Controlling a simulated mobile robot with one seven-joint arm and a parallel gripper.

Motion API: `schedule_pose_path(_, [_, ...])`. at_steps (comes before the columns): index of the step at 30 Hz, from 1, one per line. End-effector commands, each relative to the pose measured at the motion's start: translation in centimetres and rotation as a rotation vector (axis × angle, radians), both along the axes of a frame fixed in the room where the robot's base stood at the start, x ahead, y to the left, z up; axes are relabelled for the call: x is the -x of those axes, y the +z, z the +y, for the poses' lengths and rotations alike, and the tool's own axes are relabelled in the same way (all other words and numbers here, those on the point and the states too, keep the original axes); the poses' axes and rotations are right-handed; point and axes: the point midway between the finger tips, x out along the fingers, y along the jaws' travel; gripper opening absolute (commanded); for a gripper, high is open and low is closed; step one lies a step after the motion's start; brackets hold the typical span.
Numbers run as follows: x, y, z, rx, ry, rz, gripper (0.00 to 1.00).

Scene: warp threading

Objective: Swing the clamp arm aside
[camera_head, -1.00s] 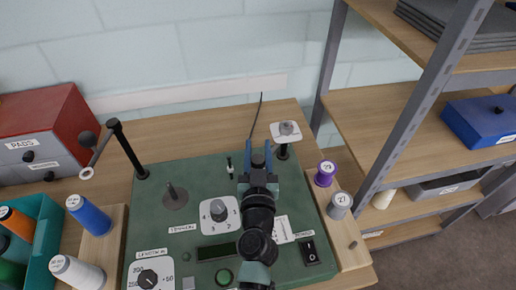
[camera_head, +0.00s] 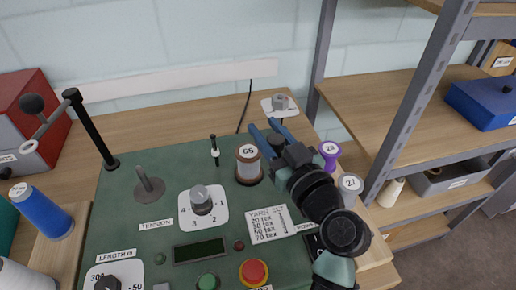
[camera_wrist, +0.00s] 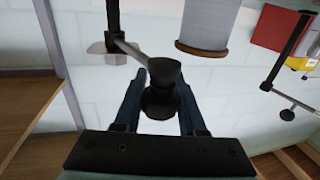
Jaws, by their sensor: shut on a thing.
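The clamp arm shows in the wrist view as a thin grey rod (camera_wrist: 127,46) running from a dark post (camera_wrist: 113,16) to a black knob (camera_wrist: 160,98). My gripper (camera_head: 264,128) has its two blue fingers around this knob, at the back right of the green machine panel (camera_head: 120,222). It also shows in the wrist view (camera_wrist: 160,85), shut on the knob. A spool marked 65 (camera_head: 248,166) stands upright on the panel, left of my gripper, with its top uncovered. In the head view my gripper hides most of the rod.
A pale plate with a grey nut (camera_head: 280,103) sits behind my gripper. Purple (camera_head: 329,152) and grey (camera_head: 350,186) spools stand close on the right. A tall black post (camera_head: 90,130) with a ball-ended arm is at the left. A shelf rack (camera_head: 410,110) stands right.

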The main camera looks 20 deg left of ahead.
Motion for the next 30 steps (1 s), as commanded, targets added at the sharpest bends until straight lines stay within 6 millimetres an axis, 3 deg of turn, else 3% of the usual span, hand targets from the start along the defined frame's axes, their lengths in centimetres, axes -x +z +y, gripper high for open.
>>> schedule_pose_path(2, [-0.2,-0.8,-0.8,-0.001,0.046,-0.003,0.0])
schedule_pose_path(15, [-0.7,-0.4,-3.1,0.0,0.299,0.001,0.0])
schedule_pose_path(30, [-1.0,0.0,-3.8,0.0,0.384,0.004,0.0])
